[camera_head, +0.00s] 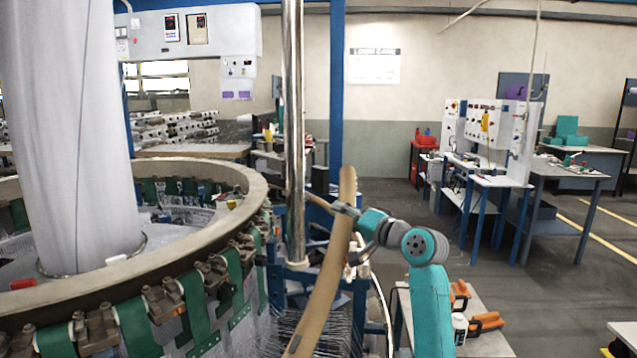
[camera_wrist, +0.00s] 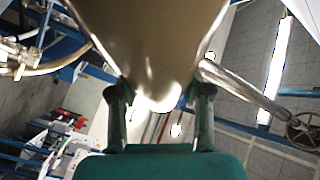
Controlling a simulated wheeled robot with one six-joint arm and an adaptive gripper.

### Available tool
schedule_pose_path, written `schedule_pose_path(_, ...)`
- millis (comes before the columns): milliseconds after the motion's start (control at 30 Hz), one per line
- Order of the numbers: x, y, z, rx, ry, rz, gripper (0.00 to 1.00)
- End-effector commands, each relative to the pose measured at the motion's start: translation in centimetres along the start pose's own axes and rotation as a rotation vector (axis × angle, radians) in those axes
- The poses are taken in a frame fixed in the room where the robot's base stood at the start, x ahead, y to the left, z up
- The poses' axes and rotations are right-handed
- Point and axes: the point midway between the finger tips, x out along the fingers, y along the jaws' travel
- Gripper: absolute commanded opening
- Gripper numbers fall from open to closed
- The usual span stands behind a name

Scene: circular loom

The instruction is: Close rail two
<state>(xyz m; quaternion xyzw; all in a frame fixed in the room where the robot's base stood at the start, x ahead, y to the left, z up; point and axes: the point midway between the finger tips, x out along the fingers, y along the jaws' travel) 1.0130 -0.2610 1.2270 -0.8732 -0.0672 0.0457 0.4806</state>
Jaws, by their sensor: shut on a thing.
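The rail (camera_head: 325,285) is a long, curved tan bar in the head view, right of the circular loom (camera_head: 150,262). It stands out from the loom's tan ring and runs from bottom centre up to the right. My gripper (camera_head: 345,208) is shut on its upper part. In the wrist view the rail (camera_wrist: 150,40) fills the top middle, and my gripper's two fingers (camera_wrist: 160,100) are on either side of it. The fingertips' contact is partly hidden by the rail. The rail's lower end is cut off by the head view's bottom edge.
A shiny vertical post (camera_head: 294,130) and a blue column (camera_head: 336,90) stand behind the rail. A small table with orange-handled tools (camera_head: 485,322) is beside my arm. Workbenches (camera_head: 490,180) stand farther right, with open floor before them.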

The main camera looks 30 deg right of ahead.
Motion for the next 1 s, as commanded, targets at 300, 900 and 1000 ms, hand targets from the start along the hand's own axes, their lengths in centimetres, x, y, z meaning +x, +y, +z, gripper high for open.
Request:
schedule_pose_path(300, 0.3, 11.8, 1.4, 0.193, -0.005, 0.006, 0.0)
schedule_pose_path(900, 0.5, 18.3, 3.2, 0.305, -0.009, 0.003, 0.0)
schedule_pose_path(1000, 0.5, 18.3, 3.2, 0.305, -0.009, 0.003, 0.0)
